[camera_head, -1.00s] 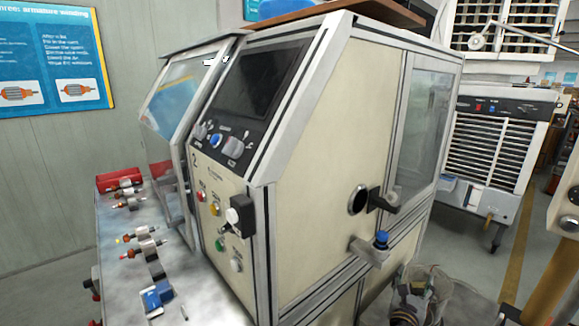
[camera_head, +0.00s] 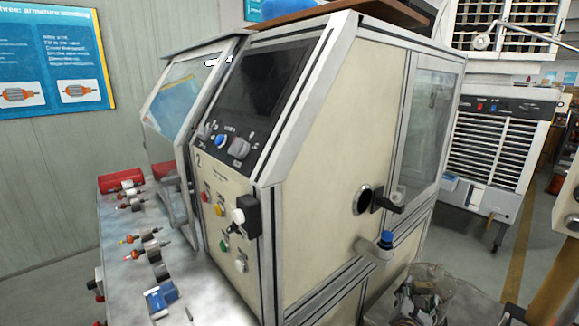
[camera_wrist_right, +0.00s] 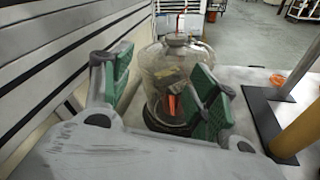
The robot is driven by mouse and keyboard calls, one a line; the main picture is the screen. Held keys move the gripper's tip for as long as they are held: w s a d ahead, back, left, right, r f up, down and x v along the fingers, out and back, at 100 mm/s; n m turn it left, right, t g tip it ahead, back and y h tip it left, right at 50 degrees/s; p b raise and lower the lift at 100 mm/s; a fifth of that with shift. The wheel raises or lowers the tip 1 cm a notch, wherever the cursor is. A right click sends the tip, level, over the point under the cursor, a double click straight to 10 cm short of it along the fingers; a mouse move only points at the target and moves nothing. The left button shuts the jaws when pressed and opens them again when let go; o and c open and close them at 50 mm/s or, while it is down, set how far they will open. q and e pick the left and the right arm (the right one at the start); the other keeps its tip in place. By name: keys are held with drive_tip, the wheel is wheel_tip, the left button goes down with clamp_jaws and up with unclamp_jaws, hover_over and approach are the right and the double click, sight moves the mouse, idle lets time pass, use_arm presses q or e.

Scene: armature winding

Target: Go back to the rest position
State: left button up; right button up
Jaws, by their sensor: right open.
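My right gripper (camera_wrist_right: 163,88) shows in the wrist view with two green-padded fingers spread apart. It is open, and no object is clamped between the pads. A clear rounded jar (camera_wrist_right: 178,58) stands beyond and between the fingers, with an orange item visible through it. My left gripper is not in view.
A beige winding machine (camera_head: 315,150) fills the middle of the head view. Its side carries a protruding black handle (camera_head: 388,200) and a blue-topped fitting (camera_head: 386,239). Several armatures and a blue box (camera_head: 161,298) lie on the bench at left. A yellow post (camera_wrist_right: 298,132) stands right in the wrist view.

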drive_tip(key=s+a+f+m+g+y, duration=0.5)
drive_tip(key=s+a+f+m, duration=0.15)
drive_tip(key=s+m, duration=0.5)
drive_tip(key=s+a+f+m+g+y, duration=0.45)
drive_tip(key=s+a+m, duration=0.25)
drive_tip(key=s+m, duration=0.45)
wheel_tip(320, 180, down, 33)
drive_tip(key=s+d+g, duration=0.1)
drive_tip(key=s, duration=0.2)
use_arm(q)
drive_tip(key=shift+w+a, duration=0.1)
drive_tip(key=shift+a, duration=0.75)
use_arm(e)
drive_tip(key=s+d+f, duration=0.3)
drive_tip(key=s+f, duration=0.7)
drive_tip(key=s+d+f+n+g, duration=0.1)
drive_tip(key=s+d+f, duration=0.3)
drive_tip(key=s+f, duration=0.6)
drive_tip(key=shift+s, duration=0.55)
